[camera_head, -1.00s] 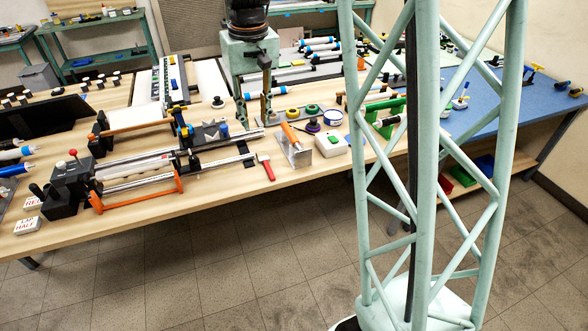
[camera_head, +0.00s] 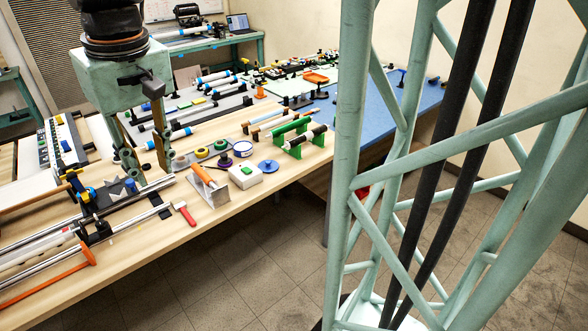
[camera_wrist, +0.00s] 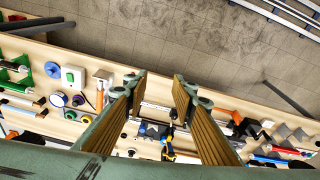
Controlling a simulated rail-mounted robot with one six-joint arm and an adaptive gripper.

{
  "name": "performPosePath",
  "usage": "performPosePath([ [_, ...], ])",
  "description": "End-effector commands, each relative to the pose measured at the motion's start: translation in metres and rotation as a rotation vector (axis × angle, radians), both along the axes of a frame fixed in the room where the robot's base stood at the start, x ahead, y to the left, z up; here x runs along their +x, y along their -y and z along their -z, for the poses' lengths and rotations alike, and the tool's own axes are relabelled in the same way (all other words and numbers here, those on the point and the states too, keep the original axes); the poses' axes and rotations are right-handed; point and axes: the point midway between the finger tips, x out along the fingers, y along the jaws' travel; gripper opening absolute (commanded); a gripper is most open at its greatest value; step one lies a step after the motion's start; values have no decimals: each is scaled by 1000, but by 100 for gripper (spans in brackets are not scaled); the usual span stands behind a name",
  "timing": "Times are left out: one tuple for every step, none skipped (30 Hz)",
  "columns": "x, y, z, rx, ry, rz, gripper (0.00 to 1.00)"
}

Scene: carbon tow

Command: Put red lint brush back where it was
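A small red-handled tool (camera_head: 185,213), which looks like the red lint brush, lies on the wooden bench (camera_head: 150,245) near its front edge in the head view. It lies right of the metal rods and left of the orange-handled roller (camera_head: 203,177). I cannot make the red tool out in the wrist view. My gripper (camera_head: 147,172) points down over the bench, behind and left of the red tool. In the wrist view my gripper (camera_wrist: 159,80) has its fingers well apart, with nothing held between them.
A metal bracket (camera_head: 216,193) and a white box with a green button (camera_head: 244,175) stand right of the red tool. A blue disc (camera_head: 268,166) and green stands (camera_head: 293,142) are further right. Rods and clamps (camera_head: 105,225) crowd the bench at left.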

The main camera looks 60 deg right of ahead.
Motion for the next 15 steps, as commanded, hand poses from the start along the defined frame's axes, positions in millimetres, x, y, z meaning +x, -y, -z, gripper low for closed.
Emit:
performPosePath([
  [-11, -3, -16, -4, 31, -2, 24],
  [-16, -4, -18, -5, 35, -4, 24],
  [-23, -6, -21, -4, 39, -7, 24],
  [-27, -8, -23, -5, 42, -8, 24],
  [-32, -9, -25, -6, 46, -9, 24],
  [-39, -11, -28, -5, 50, -11, 24],
  [-44, -12, -30, -6, 54, -13, 24],
  [-49, -14, -31, -6, 56, -14, 24],
  [-56, -16, -34, -7, 61, -17, 24],
  [-61, -17, -35, -6, 64, -20, 24],
  [-66, -19, -37, -7, 66, -23, 24],
  [-73, -21, -38, -7, 70, -26, 24],
  [-78, -23, -39, -8, 71, -28, 24],
  [-83, -24, -40, -7, 74, -31, 24],
  [-89, -26, -41, -7, 78, -34, 24],
])
